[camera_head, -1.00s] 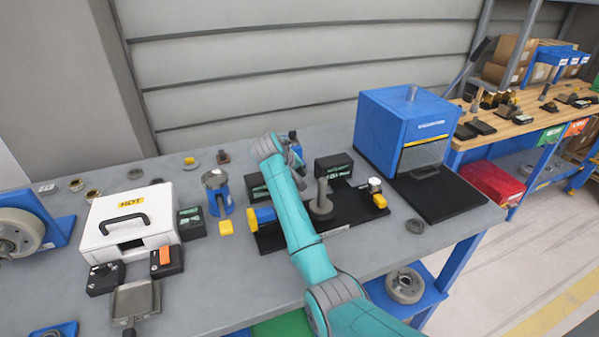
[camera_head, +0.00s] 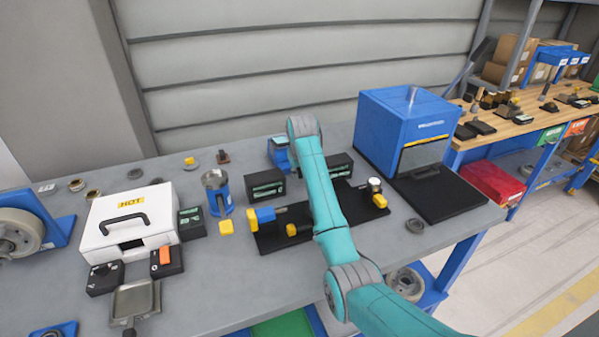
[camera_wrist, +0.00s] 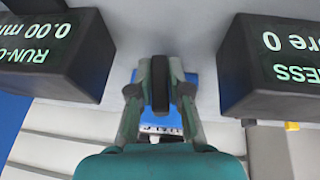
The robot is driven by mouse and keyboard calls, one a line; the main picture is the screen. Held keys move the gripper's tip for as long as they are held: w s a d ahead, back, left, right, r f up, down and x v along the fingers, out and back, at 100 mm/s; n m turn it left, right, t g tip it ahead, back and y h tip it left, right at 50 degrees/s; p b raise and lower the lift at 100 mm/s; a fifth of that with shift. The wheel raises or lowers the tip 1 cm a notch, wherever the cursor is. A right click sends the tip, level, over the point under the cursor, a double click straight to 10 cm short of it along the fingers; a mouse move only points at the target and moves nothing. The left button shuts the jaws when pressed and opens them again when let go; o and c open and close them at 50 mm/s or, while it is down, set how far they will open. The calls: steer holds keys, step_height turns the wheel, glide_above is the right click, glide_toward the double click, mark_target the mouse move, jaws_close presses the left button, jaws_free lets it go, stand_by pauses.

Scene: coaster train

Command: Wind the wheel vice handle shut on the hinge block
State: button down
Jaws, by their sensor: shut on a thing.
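The blue vice (camera_head: 279,152) stands at the back of the bench, between two black display boxes, partly hidden by my arm. In the wrist view its blue body (camera_wrist: 205,98) shows behind my fingers. My gripper (camera_wrist: 160,90) is shut on a dark upright piece, which looks like the vice handle (camera_wrist: 160,84), with one finger on each side. In the head view my gripper is hidden behind my arm. I cannot make out the hinge block or the vice jaws in either view.
Two black display boxes (camera_wrist: 60,50) (camera_wrist: 265,70) flank my gripper closely. A black fixture plate (camera_head: 270,242) with yellow knobs lies in front, under my arm. A blue press-like cabinet (camera_head: 395,130) stands right. A white HOT case (camera_head: 125,215) stands left.

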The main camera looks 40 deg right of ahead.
stand_by(0.4)
steer(key=c, duration=1.4)
jaws_free()
steer(key=v, duration=1.2)
steer(key=shift+d, duration=0.1)
